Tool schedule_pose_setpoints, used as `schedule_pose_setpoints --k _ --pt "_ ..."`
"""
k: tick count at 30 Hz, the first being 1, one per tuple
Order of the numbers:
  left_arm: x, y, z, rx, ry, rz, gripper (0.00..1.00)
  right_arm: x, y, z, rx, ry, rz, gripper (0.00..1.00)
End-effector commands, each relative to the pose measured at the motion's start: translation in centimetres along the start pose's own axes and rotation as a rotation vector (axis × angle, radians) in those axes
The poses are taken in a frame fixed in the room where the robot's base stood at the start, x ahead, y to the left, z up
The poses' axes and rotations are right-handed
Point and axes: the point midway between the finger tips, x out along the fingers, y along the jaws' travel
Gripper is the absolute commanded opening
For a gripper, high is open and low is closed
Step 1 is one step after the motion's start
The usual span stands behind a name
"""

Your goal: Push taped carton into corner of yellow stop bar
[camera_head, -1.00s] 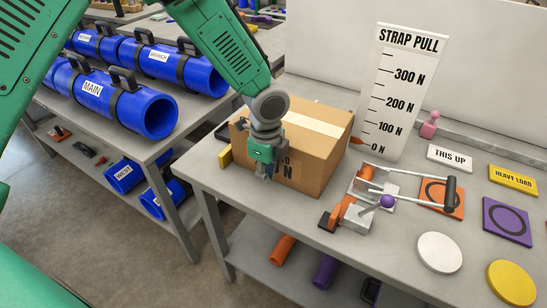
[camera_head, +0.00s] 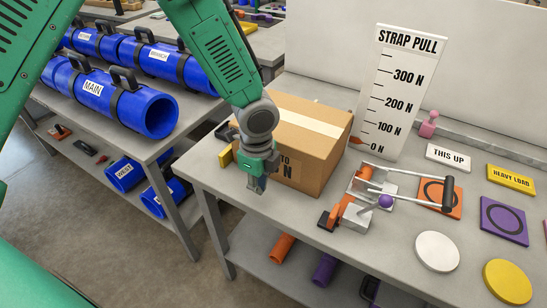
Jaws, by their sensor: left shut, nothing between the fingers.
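The taped carton (camera_head: 325,156) is a brown box with a pale tape strip along its top. It stands upright on the grey bench, and part of its front print is hidden by my arm. The yellow stop bar (camera_head: 226,157) shows only as a short piece at the left of the carton; the rest is hidden. My left gripper (camera_head: 258,184) points down in front of the carton's left front side, near the bench edge. It is shut and empty. I cannot tell whether it touches the carton. My right gripper is not in view.
A strap-pull board (camera_head: 402,95) stands behind the carton. A metal clamp with a black handle (camera_head: 449,190) lies to the right, near a white disc (camera_head: 437,251) and a yellow disc (camera_head: 508,281). Blue pipes (camera_head: 160,115) lie on the left bench, across a floor gap.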

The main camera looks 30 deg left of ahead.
Motion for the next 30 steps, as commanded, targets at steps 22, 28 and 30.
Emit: schedule_pose_setpoints --k 22,28,30 --pt "-5.5 0.0 0.0 0.000 0.000 0.000 0.00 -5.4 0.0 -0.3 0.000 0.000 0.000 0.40" --pt "-7.5 0.0 0.0 0.000 0.000 0.000 0.00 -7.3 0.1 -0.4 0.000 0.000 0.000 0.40" --pt "-8.2 0.0 0.0 0.000 0.000 0.000 0.00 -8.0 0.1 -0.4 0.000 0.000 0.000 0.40"
